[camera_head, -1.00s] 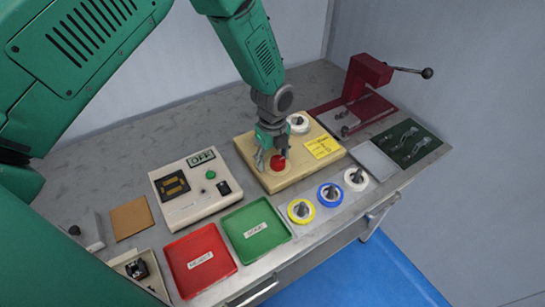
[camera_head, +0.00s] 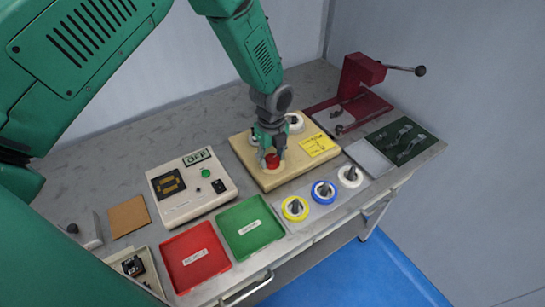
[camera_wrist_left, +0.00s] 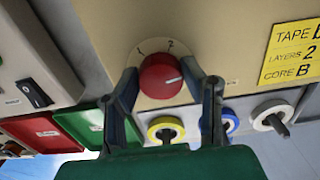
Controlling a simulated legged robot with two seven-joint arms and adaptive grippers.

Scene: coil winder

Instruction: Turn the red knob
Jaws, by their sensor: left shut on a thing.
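The red knob (camera_head: 272,160) stands on the beige wooden board in the middle of the bench. In the left wrist view the red knob (camera_wrist_left: 160,76) has a white pointer line aimed to the right and slightly up, and marks on a pale ring behind it. My left gripper (camera_head: 270,155) comes down from above onto the knob. In the left wrist view its two fingers (camera_wrist_left: 168,85) are on either side of the knob, shut on it. My right gripper is not in view.
A beige box with an OFF display (camera_head: 190,186) stands left of the board. Red (camera_head: 194,258) and green (camera_head: 251,227) trays lie in front. Tape rolls (camera_head: 323,192) sit to the right. A dark red press (camera_head: 357,82) stands at the back right.

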